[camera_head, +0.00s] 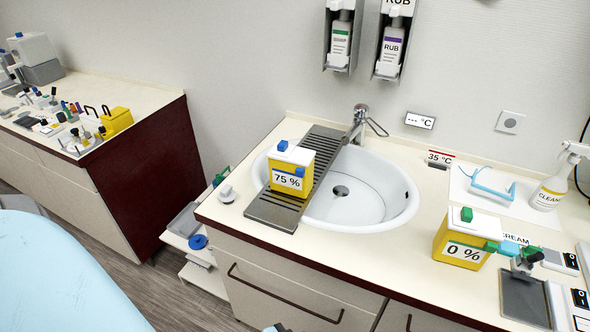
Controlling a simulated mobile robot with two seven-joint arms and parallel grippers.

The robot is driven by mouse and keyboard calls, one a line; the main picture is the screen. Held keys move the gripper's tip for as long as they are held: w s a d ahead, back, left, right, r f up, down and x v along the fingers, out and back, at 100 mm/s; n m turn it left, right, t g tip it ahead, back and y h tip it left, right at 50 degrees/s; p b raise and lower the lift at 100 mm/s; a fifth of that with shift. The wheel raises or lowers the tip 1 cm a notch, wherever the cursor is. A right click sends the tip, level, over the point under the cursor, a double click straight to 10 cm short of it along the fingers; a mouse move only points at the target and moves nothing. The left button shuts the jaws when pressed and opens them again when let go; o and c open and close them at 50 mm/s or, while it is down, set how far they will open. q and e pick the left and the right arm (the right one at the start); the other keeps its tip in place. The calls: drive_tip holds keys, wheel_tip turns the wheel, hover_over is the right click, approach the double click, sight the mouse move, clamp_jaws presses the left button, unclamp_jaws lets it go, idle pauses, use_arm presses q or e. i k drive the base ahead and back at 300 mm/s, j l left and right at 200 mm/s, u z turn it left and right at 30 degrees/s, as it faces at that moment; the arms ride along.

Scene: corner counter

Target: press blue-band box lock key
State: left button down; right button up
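The blue-band box (291,170) is a small yellow box with a white lid and blue parts, and its front label reads 75 %. It stands upright on the grey ribbed drain board (275,211) laid across the left part of the sink. One blue piece (283,145) sits on top of its lid, and another blue piece (300,171) is on its front right side. I cannot tell which of these is the lock key. Neither of my grippers can be made out in this view.
A similar yellow box with green parts (463,243), labelled 0 %, stands right of the sink (390,205). The tap (360,120) rises behind the sink. A spray bottle (550,188) stands at the far right. A small grey-blue piece at the bottom edge is unclear.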

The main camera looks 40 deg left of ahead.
sight(300, 172)
drive_tip(key=k+j+z, duration=0.1)
drive_tip(key=j, duration=0.35)
drive_tip(key=j+z, duration=0.1)
drive_tip(key=j, duration=0.3)
drive_tip(key=k+j+z, duration=0.1)
drive_tip(key=j, duration=0.35)
drive_tip(key=k+j+z, duration=0.1)
drive_tip(key=j, duration=0.3)
drive_tip(key=k+j+z, duration=0.1)
drive_tip(key=k+j, duration=0.15)
drive_tip(key=j, duration=0.15)
drive_tip(key=k+j+z, duration=0.1)
drive_tip(key=j, duration=0.25)
